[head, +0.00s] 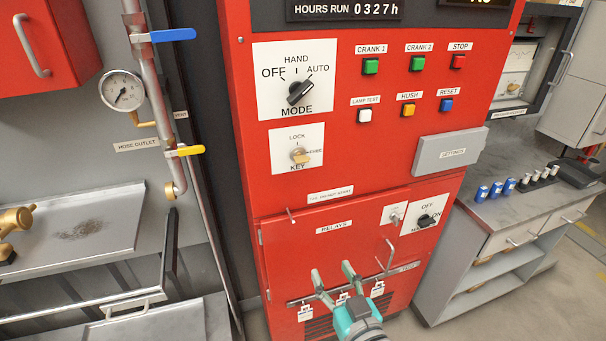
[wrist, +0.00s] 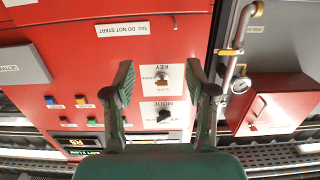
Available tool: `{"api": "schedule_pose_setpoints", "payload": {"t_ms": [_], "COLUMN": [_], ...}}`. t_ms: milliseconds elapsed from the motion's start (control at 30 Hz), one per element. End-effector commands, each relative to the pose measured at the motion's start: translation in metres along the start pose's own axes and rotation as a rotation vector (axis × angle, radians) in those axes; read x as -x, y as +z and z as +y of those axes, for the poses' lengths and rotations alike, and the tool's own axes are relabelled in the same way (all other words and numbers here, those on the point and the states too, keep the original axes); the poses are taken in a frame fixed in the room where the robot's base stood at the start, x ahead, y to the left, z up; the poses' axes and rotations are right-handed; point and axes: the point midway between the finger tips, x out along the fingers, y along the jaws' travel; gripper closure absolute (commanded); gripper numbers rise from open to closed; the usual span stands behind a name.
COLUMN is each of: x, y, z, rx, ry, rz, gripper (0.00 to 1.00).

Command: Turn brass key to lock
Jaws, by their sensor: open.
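The brass key (head: 300,156) sits in a white KEY plate (head: 283,147) on the red cabinet front, below the MODE plate. LOCK is printed above the key and FREE to its right; the key's bow looks turned roughly sideways, toward FREE. In the upside-down wrist view, the key (wrist: 161,76) shows small between the fingers, some way beyond them. My gripper (head: 333,272) is open and empty, low in front of the cabinet. It also shows in the wrist view (wrist: 159,72), with its two fingers spread wide. It touches nothing that I can make out.
The black MODE knob (head: 299,93) is just above the key. A grey SETTINGS cover (head: 450,150) juts out at right. A relay door (head: 335,240) with a handle and a rail with hanging tags (head: 341,298) is below. Pipes with valves (head: 160,100) stand at left.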

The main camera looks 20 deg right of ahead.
Motion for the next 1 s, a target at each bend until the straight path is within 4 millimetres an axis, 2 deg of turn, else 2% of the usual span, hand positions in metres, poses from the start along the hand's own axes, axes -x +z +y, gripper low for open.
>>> {"api": "schedule_pose_setpoints", "payload": {"t_ms": [33, 200, 400, 500, 633, 767, 1000], "x": [-0.011, -0.041, -0.064, -0.070, -0.073, -0.079, -0.113], "y": [-0.017, -0.066, -0.121, -0.139, -0.152, -0.155, -0.158], "z": [0.000, 0.000, 0.000, 0.000, 0.000, 0.000, 0.000], "rx": [0.000, 0.000, 0.000, 0.000, 0.000, 0.000, 0.000], "ry": [0.000, 0.000, 0.000, 0.000, 0.000, 0.000, 0.000], "rz": [0.018, 0.045, 0.071, 0.079, 0.083, 0.082, 0.081], "gripper": [0.44, 0.44, 0.44, 0.44, 0.44, 0.44, 0.44]}}
